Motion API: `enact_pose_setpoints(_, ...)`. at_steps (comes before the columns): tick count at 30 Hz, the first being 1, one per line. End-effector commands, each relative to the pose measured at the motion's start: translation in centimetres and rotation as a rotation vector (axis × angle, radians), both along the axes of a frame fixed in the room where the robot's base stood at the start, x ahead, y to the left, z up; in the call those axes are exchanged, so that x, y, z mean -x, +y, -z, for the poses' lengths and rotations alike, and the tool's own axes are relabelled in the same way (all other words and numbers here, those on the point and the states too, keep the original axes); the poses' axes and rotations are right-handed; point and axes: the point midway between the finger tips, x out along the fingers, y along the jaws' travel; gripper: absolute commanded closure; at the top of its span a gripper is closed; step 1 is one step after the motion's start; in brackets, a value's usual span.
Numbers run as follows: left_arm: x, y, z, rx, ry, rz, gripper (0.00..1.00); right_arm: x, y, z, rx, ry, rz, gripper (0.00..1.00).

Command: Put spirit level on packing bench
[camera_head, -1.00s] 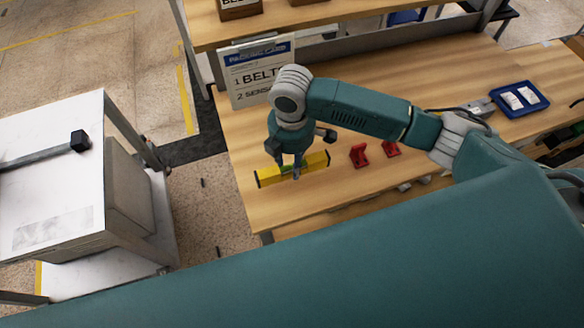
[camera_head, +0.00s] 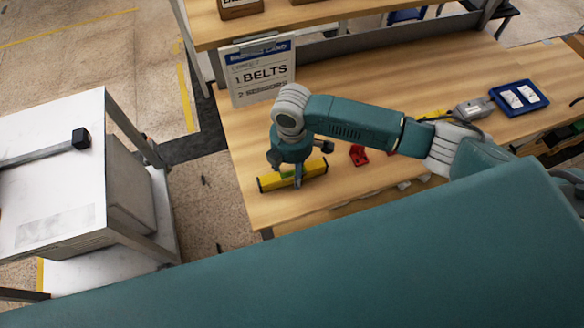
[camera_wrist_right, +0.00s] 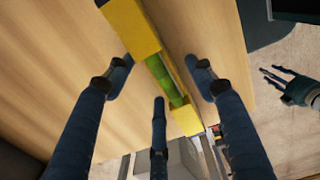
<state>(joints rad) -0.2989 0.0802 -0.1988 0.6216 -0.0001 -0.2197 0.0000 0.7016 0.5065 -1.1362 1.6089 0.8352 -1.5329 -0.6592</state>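The yellow spirit level (camera_head: 270,183), with a green middle, lies on the packing bench (camera_head: 240,150) near its front left corner. It also shows in the right wrist view (camera_wrist_right: 131,28), running between my fingers. My right gripper (camera_head: 297,181) is right over the level. In the wrist view its fingers (camera_wrist_right: 160,78) are spread, with gaps between the side fingertips and the level. My left gripper (camera_wrist_right: 277,76) shows at the right edge of the wrist view, fingers spread and empty, away from the bench. It does not show in the head view.
A sign reading BELTS (camera_head: 262,76) stands at the back left of the bench. Red parts (camera_head: 358,155) lie right of the level, partly behind my arm. A blue tray (camera_head: 520,97) with white packets and a grey device (camera_head: 473,109) are farther right. A white cart (camera_head: 50,160) stands left, across a floor gap.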

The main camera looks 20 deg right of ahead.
Motion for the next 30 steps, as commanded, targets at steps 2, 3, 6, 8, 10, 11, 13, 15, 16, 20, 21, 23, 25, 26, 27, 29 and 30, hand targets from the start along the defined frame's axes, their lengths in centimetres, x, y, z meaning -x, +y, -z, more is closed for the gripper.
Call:
enact_pose_setpoints(2, 0.0, 0.0, 0.0, 0.000, 0.000, 0.000, 0.57, 0.0, 0.0, 0.0, 0.000, 0.000, 0.000, 0.46)
enact_pose_setpoints(3, 0.0, 0.0, 0.0, 0.000, 0.000, 0.000, 0.57, 0.0, 0.0, 0.0, 0.000, 0.000, 0.000, 0.46)
enact_pose_setpoints(6, 0.0, 0.0, 0.0, 0.000, 0.000, 0.000, 0.57, 0.0, 0.0, -0.2, 0.000, 0.000, 0.000, 0.46)
enact_pose_setpoints(8, 0.0, 0.0, 0.1, 0.000, 0.000, 0.000, 0.57, 0.0, 0.0, -0.6, 0.000, -0.001, -0.001, 0.46)
enact_pose_setpoints(10, 0.0, 0.0, 0.3, 0.000, 0.001, 0.000, 0.57, -0.1, 0.0, -1.4, -0.001, -0.003, -0.001, 0.46)
enact_pose_setpoints(11, 0.0, 0.0, 0.5, 0.000, 0.001, 0.000, 0.57, -0.1, 0.1, -1.8, -0.001, -0.003, -0.002, 0.46)
enact_pose_setpoints(13, 0.1, 0.0, 0.8, 0.000, 0.001, 0.001, 0.57, -0.2, 0.0, -3.2, -0.002, -0.005, -0.002, 0.46)
enact_pose_setpoints(15, 0.1, 0.0, 1.2, 0.000, 0.001, 0.001, 0.57, -0.2, 0.1, -4.7, -0.002, -0.006, -0.002, 0.46)
enact_pose_setpoints(16, 0.1, 0.0, 1.3, 0.000, 0.001, 0.001, 0.57, -0.2, 0.0, -5.4, -0.001, -0.006, -0.002, 0.46)
enact_pose_setpoints(20, 0.1, 0.0, 1.8, -0.001, 0.002, 0.001, 0.57, -0.2, 0.1, -8.2, -0.002, -0.005, -0.001, 0.46)
enact_pose_setpoints(21, 0.1, 0.0, 2.0, 0.000, 0.002, 0.001, 0.57, -0.1, 0.1, -9.0, -0.002, -0.004, -0.001, 0.46)
enact_pose_setpoints(23, 0.1, 0.0, 2.1, 0.000, 0.002, 0.001, 0.57, -0.1, 0.0, -10.0, 0.000, -0.003, -0.001, 0.46)
enact_pose_setpoints(25, 0.1, 0.0, 2.3, 0.000, 0.002, 0.001, 0.57, -0.1, 0.1, -10.9, -0.001, -0.003, 0.000, 0.46)
enact_pose_setpoints(26, 0.2, 0.0, 2.3, 0.000, 0.003, 0.001, 0.57, -0.1, 0.1, -11.3, -0.001, -0.003, 0.000, 0.46)
enact_pose_setpoints(27, 0.2, 0.0, 2.3, 0.000, 0.003, 0.002, 0.57, -0.1, 0.1, -11.6, -0.001, -0.002, 0.000, 0.46)
enact_pose_setpoints(29, 0.2, 0.0, 2.4, 0.000, 0.003, 0.002, 0.57, 0.0, 0.0, -12.0, 0.000, 0.000, 0.000, 0.46)
enact_pose_setpoints(30, 0.2, 0.0, 2.4, 0.000, 0.003, 0.002, 0.57, 0.0, 0.0, -12.1, 0.000, 0.001, 0.000, 0.46)
